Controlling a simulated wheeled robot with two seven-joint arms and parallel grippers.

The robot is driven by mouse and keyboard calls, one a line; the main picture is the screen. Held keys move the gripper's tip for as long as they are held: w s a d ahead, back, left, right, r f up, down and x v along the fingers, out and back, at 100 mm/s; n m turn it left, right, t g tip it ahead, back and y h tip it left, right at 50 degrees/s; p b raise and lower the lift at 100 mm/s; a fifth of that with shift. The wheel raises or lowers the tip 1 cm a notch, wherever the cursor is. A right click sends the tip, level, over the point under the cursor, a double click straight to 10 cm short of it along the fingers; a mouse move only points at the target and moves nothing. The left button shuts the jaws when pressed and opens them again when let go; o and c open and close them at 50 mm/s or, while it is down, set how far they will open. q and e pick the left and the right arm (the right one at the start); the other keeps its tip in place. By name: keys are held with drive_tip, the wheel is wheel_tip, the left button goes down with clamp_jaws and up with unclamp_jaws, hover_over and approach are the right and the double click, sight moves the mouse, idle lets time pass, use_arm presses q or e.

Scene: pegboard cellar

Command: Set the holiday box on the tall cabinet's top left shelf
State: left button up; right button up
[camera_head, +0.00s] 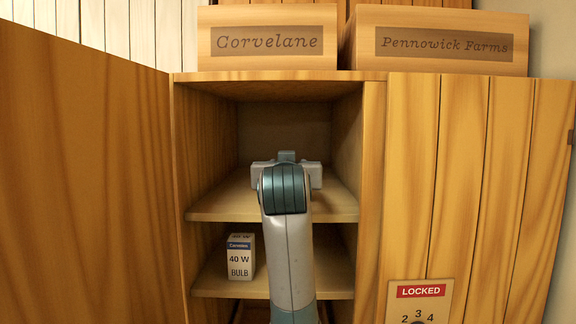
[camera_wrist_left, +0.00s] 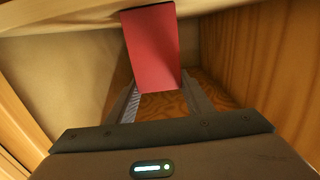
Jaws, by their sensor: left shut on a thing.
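The holiday box shows as a plain red box (camera_wrist_left: 150,48) in the left wrist view; no label is readable. My left gripper (camera_wrist_left: 158,88) is shut on it, one finger at each side. In the head view my left arm reaches into the upper left compartment of the tall cabinet (camera_head: 372,190), over the top left shelf (camera_head: 225,203). My wrist hides the fingers and the red box there. I cannot tell whether the box touches the shelf. My right gripper is not in view.
The left door (camera_head: 85,170) stands open; the right door (camera_head: 480,180) is shut, with a LOCKED dial plate (camera_head: 418,300). A bulb box (camera_head: 241,257) stands on the lower shelf (camera_head: 215,283). The Corvelane crate (camera_head: 267,60) and Pennowick Farms crate (camera_head: 440,62) sit on top.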

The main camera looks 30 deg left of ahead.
use_arm(q)
drive_tip(key=o, duration=1.2)
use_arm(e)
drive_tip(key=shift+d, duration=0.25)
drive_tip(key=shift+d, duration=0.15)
use_arm(q)
drive_tip(key=shift+s+d+b, duration=0.2)
drive_tip(key=shift+s+b, duration=0.2)
drive_tip(key=b+v, duration=0.6)
drive_tip(key=v, duration=0.5)
drive_tip(key=shift+s, duration=0.15)
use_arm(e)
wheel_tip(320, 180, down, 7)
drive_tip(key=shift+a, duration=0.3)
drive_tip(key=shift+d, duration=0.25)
